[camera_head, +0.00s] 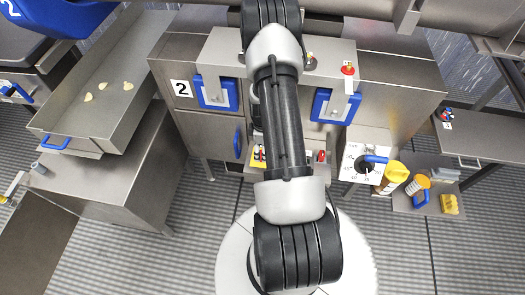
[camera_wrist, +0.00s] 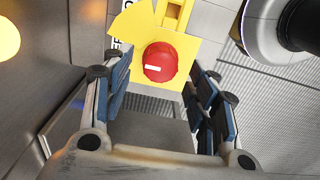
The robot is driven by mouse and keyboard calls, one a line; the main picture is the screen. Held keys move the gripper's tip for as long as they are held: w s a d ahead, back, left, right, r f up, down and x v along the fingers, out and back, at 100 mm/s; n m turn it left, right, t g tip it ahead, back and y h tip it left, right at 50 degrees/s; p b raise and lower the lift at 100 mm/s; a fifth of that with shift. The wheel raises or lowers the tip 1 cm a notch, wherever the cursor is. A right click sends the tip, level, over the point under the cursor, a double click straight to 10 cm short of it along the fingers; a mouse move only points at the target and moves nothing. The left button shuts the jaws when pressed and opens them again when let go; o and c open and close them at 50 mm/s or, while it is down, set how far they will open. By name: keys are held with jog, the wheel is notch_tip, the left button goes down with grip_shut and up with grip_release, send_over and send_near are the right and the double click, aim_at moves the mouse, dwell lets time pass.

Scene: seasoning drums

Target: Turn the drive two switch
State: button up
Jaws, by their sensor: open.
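In the wrist view, a red round switch knob (camera_wrist: 160,62) with a short white mark sits on a yellow plate (camera_wrist: 180,84). My gripper (camera_wrist: 157,70) is open, with one blue-padded finger on each side of the knob in the picture. I cannot tell whether the fingers touch it or how far off it is.
A steel cabinet marked 2 (camera_head: 181,88) with blue-framed handles (camera_head: 216,92) stands around my arm. A red button (camera_head: 348,70) sits on its top. A dial with a blue handle (camera_head: 374,159) and a yellow container (camera_head: 392,176) are at right. A steel tray (camera_head: 115,75) is at left.

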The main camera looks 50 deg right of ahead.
notch_tip(320, 180, up, 10)
dwell(0.3)
jog(key=shift+r, duration=0.15)
dwell(0.3)
jog(key=w+a+r+m+t, duration=0.1)
jog(key=w+a+r, duration=0.1)
jog(key=a+r, duration=0.75)
jog(key=w+a+r+m+t, duration=0.15)
jog(key=a+r, duration=0.45)
jog(key=r, duration=0.7)
jog(key=s+a+r+m+t, duration=0.1)
jog(key=s+a+r, duration=0.4)
jog(key=s+a, duration=0.1)
jog(key=s+a+r+m+t, duration=0.1)
jog(key=s+a+r+m, duration=0.1)
jog(key=s+a+r, duration=0.3)
jog(key=s+a, duration=0.2)
jog(key=a, duration=0.2)
jog(key=shift+a+r, duration=0.15)
